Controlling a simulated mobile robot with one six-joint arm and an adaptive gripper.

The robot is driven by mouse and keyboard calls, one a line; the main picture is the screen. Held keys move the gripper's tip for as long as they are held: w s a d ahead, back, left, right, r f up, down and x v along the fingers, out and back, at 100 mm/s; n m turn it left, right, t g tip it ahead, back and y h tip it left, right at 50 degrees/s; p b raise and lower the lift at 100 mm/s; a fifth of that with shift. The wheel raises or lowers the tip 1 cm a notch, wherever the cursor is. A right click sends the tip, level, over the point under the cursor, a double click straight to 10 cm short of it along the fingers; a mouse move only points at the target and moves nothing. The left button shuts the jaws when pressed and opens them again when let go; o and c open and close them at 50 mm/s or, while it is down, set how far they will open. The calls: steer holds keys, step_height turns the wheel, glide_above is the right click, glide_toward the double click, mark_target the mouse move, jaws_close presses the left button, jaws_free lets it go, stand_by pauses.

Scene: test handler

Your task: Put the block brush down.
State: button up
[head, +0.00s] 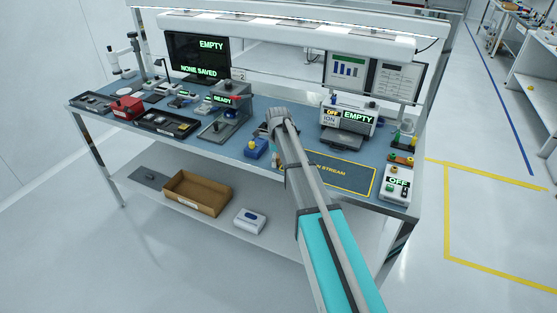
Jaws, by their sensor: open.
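My arm reaches up from the bottom of the head view over the bench. Its dark end, with my gripper (279,118), is over the middle of the bench. My gripper is open, but its fingers are not clear behind the wrist. I cannot make out the block brush for certain. A small blue block-like thing with a yellow part (257,148) stands on the bench just left of my arm; I cannot tell whether it is the brush. My arm hides part of the bench top.
A dark blue mat with a yellow border (350,180) lies right of my arm, partly covered by it. Trays (168,124) and instruments crowd the left.

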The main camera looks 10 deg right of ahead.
step_height(320, 180, up, 12)
steer(key=p, duration=1.1)
steer(key=shift+f, duration=0.1)
steer(key=shift+s, duration=0.1)
stand_by(0.6)
steer(key=s+n, duration=2.5)
steer(key=s, duration=0.4)
steer(key=shift+d+f, duration=0.1)
step_height(320, 180, down, 3)
steer(key=b, duration=0.2)
steer(key=shift+b, duration=0.4)
